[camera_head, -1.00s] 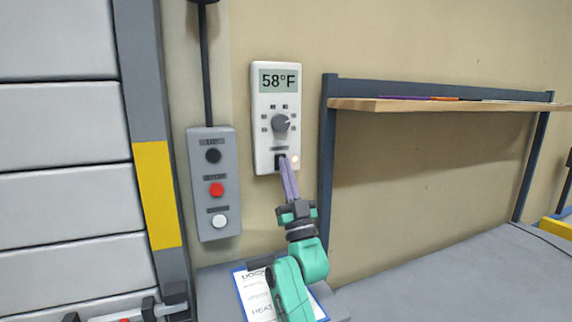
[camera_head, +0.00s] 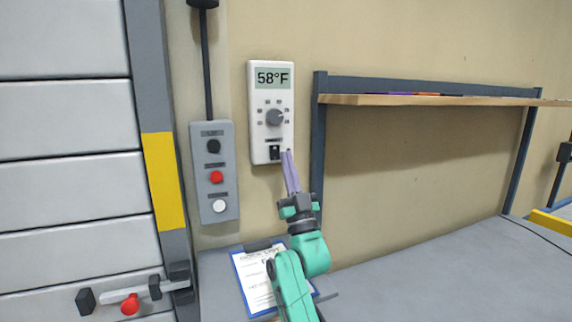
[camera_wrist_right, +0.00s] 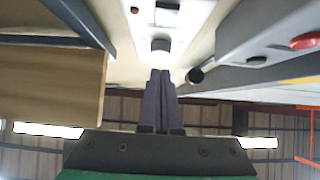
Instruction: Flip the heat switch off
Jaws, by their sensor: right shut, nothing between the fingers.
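The white thermostat panel (camera_head: 260,115) is on the wall. The right wrist view shows the closed fingers (camera_wrist_right: 160,75) pointing at the panel (camera_wrist_right: 185,15). I cannot tell whether they touch it. My left gripper is not in view.
A grey control box (camera_head: 229,190) with black, red and white buttons hangs left of the panel. A wooden shelf (camera_head: 440,101) on dark posts stands to the right. A clipboard (camera_head: 252,285) lies on the grey counter (camera_head: 430,270) below. A shutter door (camera_head: 60,120) is at left.

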